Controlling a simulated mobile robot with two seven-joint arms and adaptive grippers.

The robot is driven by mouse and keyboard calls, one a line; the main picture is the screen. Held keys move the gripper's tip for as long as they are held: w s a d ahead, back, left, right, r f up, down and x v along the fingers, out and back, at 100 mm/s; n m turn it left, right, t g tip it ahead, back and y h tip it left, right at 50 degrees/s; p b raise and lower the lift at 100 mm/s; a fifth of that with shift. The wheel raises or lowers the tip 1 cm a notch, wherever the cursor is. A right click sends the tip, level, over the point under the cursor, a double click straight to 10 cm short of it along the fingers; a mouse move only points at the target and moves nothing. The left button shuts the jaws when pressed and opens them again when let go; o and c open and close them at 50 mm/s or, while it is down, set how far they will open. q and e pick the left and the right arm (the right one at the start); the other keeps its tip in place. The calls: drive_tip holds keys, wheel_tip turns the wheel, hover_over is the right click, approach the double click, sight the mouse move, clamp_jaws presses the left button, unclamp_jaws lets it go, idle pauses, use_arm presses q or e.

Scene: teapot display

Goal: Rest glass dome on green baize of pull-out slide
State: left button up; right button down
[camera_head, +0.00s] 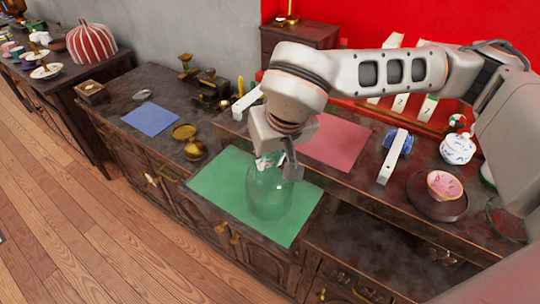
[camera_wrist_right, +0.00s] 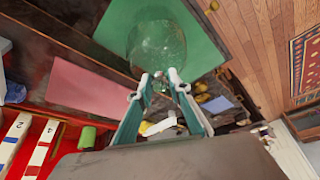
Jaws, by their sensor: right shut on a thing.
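The clear glass dome (camera_head: 268,196) stands upright over the green baize (camera_head: 222,187) of the pull-out slide, towards its right part. Whether its rim touches the baize or hangs just above it, I cannot tell. My right gripper (camera_head: 276,162) points down at the dome's top and is shut on it. In the right wrist view the dome (camera_wrist_right: 157,46) lies just beyond the fingertips (camera_wrist_right: 165,76), with the green baize (camera_wrist_right: 117,24) behind it. The knob between the fingers is small and partly hidden. My left gripper is out of view.
A pink mat (camera_head: 334,143) lies behind the green one, and a blue mat (camera_head: 150,119) lies to the left. Brass pans (camera_head: 190,140) stand near the slide's left edge. A white lidded pot (camera_head: 457,148) and a pink bowl (camera_head: 446,185) stand at right.

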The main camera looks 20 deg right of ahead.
drive_tip(key=shift+f, duration=0.25)
drive_tip(key=c, duration=1.8)
unclamp_jaws()
drive_tip(key=o, duration=0.5)
drive_tip(key=shift+r, duration=0.1)
drive_tip(key=shift+r+p, duration=0.3)
drive_tip(key=shift+r, duration=0.2)
drive_tip(key=shift+r+p, duration=0.95)
drive_tip(key=shift+r, duration=0.6)
drive_tip(key=shift+r+p, duration=0.5)
drive_tip(key=shift+r, duration=0.4)
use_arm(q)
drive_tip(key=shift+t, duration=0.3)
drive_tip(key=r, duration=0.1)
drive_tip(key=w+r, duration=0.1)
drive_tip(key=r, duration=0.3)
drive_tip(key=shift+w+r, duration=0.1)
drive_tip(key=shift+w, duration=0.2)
